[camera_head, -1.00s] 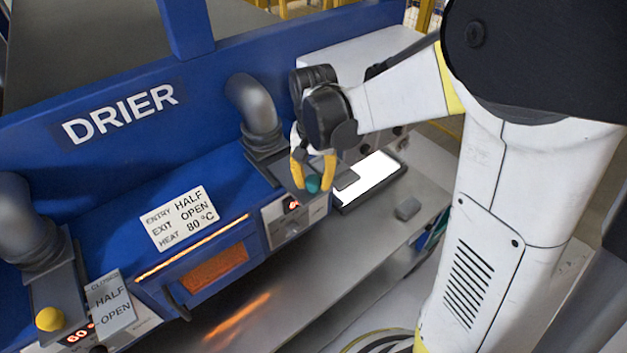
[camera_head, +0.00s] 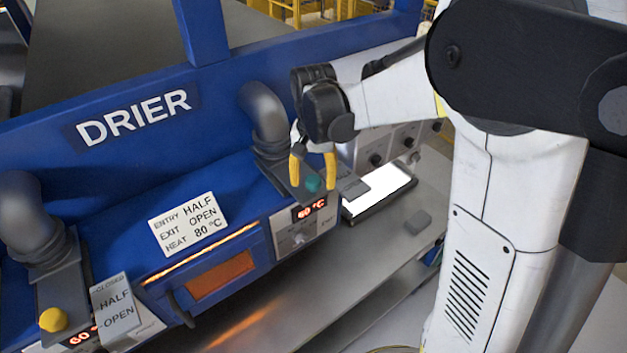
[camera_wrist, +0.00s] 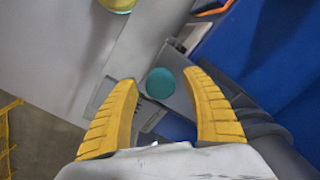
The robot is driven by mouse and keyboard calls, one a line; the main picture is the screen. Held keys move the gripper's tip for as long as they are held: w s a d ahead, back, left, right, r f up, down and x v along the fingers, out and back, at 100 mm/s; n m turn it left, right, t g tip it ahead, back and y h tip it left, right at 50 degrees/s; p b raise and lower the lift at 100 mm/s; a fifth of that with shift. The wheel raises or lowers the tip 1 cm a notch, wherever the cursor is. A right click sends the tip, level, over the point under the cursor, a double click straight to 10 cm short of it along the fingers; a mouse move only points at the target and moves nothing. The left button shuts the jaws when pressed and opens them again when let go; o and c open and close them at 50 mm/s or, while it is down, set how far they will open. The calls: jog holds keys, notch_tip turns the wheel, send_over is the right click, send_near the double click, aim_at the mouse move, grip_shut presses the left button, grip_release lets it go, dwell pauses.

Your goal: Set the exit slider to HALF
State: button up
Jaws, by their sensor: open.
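A teal knob (camera_head: 313,183) stands on the grey slide plate below the right-hand duct of the blue drier. It also shows in the wrist view (camera_wrist: 160,83). My gripper (camera_head: 312,168) is open, its two yellow fingers pointing down at the knob. In the wrist view the knob appears between the fingertips (camera_wrist: 160,79), with a gap on each side; I cannot tell how deep it sits between them. The scale beside this knob is not readable. A yellow knob (camera_head: 53,319) is at the left duct, beside a CLOSED, HALF, OPEN plate (camera_head: 117,303).
A card (camera_head: 188,224) on the drier reads ENTRY HALF, EXIT OPEN, HEAT 80 °C. A red display (camera_head: 309,210) reads 60 °C below the teal knob.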

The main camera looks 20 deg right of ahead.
notch_tip(320, 180, up, 12)
jog(key=shift+f, duration=0.15)
jog(key=shift+f, duration=0.15)
dwell(0.3)
jog(key=s+f+n+t+b, duration=0.1)
jog(key=s+f+t+b, duration=0.1)
jog(key=s+f+b, duration=0.3)
jog(key=s+f+n+t+b, duration=0.2)
jog(key=s+f+b, duration=0.4)
jog(key=f+b, duration=0.7)
jog(key=s+d+f+n+t+b, duration=0.1)
jog(key=s+f+b, duration=0.4)
jog(key=f+b, duration=0.5)
notch_tip(320, 180, down, 2)
jog(key=shift+s+f+n+t, duration=0.1)
jog(key=shift+s+n+t, duration=0.15)
jog(key=shift+n+t, duration=0.65)
jog(key=shift+d, duration=0.15)
